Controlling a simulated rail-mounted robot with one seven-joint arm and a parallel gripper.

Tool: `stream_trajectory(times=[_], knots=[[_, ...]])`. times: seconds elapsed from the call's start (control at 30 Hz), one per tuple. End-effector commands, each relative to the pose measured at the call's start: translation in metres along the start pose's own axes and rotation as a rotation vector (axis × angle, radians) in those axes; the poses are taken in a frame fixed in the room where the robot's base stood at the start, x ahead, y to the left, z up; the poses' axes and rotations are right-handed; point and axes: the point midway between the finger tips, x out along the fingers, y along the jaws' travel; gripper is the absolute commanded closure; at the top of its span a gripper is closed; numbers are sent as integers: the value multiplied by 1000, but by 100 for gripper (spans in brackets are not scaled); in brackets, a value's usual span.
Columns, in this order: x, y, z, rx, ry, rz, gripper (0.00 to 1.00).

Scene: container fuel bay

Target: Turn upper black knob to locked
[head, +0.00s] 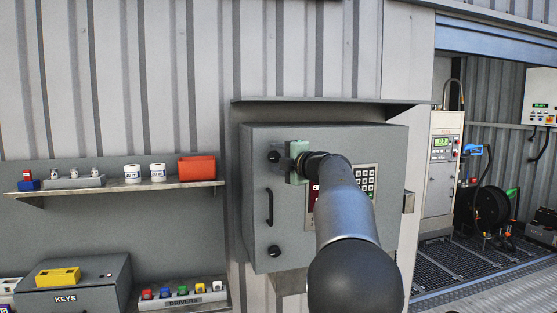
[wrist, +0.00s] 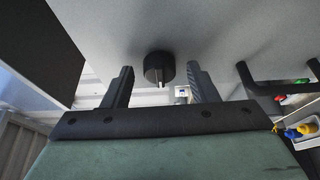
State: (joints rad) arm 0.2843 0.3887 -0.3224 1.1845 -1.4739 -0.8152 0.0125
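The upper black knob (head: 273,156) is on the upper left of the grey cabinet's door (head: 292,240). In the wrist view the knob (wrist: 159,68) is round and dark with a pale pointer line toward the bottom of the picture. My gripper (head: 287,163) is at the door, just right of the knob. In the wrist view my gripper (wrist: 160,72) is open, its fingers on either side of the knob with visible gaps; I cannot tell how deep the knob sits between them. Any locked marking is not readable.
A lower black knob (head: 274,251) and a black door handle (head: 269,207) are below. My arm partly hides a red display (head: 311,205) beside a keypad (head: 368,182). A hood (head: 330,102) overhangs the cabinet. A shelf (head: 150,187) with small items stands left.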

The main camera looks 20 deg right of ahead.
Motion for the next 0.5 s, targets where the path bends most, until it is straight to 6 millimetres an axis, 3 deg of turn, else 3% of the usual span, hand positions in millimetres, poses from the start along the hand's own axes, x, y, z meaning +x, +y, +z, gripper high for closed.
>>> stream_trajectory(times=[0.27, 0.5], knots=[[-5, -1, 0, 1, -1, 1, 47], [-47, -2, 0, 0, -3, 4, 47]])
